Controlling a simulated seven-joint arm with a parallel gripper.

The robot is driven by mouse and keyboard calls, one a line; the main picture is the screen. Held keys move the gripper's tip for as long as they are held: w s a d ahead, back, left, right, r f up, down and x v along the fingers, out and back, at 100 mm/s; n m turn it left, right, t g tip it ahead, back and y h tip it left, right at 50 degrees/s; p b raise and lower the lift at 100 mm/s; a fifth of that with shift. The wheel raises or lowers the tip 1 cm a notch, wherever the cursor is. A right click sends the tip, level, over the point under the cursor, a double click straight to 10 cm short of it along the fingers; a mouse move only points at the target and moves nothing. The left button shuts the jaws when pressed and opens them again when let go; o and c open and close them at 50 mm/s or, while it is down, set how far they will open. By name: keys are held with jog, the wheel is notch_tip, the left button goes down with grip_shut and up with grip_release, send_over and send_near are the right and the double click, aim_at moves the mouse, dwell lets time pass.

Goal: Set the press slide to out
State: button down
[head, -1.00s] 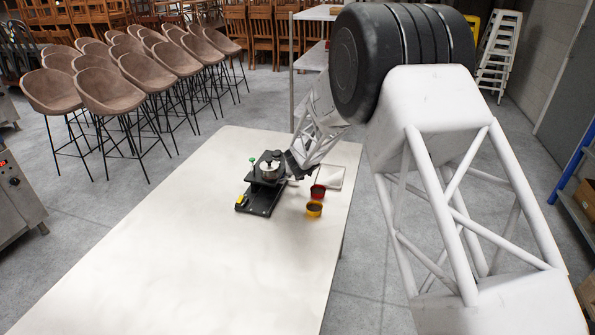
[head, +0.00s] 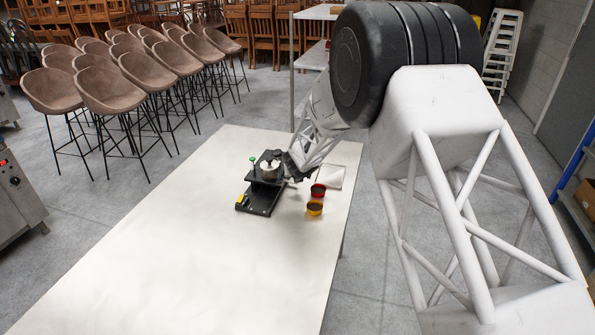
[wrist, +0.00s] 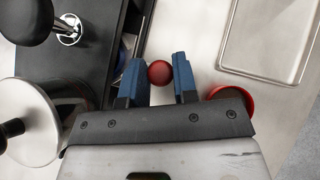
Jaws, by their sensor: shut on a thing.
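The press (head: 262,195) is a dark device on the pale table, with a green-knobbed lever (head: 252,159), a silver round part (head: 268,172) and a yellow piece (head: 241,200) at its front. In the wrist view its black body (wrist: 90,35) fills the upper left, beside a silver disc (wrist: 28,120). My gripper (wrist: 159,70) has its blue fingers on either side of a red ball knob (wrist: 160,72), shut on it at the press's right side. In the head view my gripper (head: 292,165) is small and dark against the press. How far the slide is out cannot be told.
A red cup (head: 318,190) and a yellow cup (head: 314,208) stand just right of the press. A shallow clear-looking tray (head: 335,177) lies behind them near the table's right edge. The near table (head: 200,270) is bare. Brown bar stools (head: 150,70) stand beyond it.

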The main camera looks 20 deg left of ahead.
jog(key=s, duration=1.4)
jog(key=shift+s, duration=0.35)
jog(key=shift+f, duration=0.1)
jog(key=c, duration=0.9)
grip_release()
jog(key=shift+s, duration=0.1)
jog(key=shift+v, duration=3.95)
